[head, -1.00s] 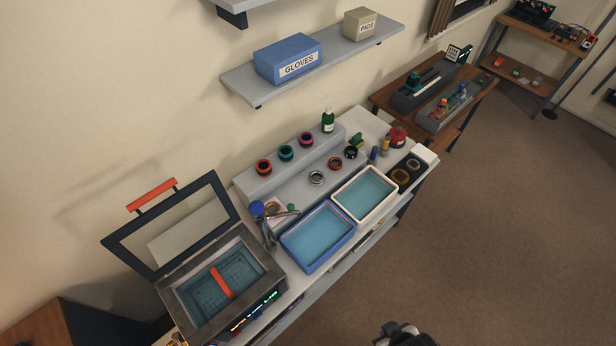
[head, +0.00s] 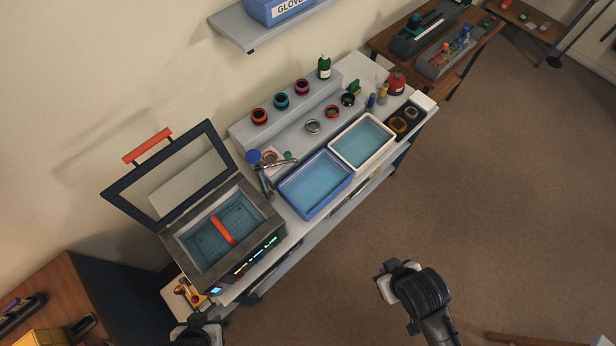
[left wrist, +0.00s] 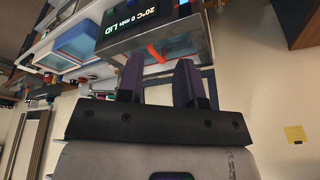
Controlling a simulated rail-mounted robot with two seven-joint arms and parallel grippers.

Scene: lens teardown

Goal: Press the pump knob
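A round blue knob (head: 253,157) tops a metal stand with a bent spout (head: 278,163), between the lidded cleaner and the blue tray; I take it for the pump knob. Nothing touches it. My left gripper (head: 199,329) is at the bottom edge of the head view, in front of the cleaner and well away from the knob. The left wrist view shows its two purple fingers (left wrist: 158,70) apart with nothing held between them. On the right, part of my right arm is over the floor; its fingers cannot be made out.
The cleaner (head: 262,245) has its lid (head: 122,192) raised and a red bar across its basket. A blue-rimmed tray (head: 316,184) and a white-rimmed tray (head: 362,141) lie along the bench front. Rings and bottles stand behind. The floor (head: 500,200) to the right is clear.

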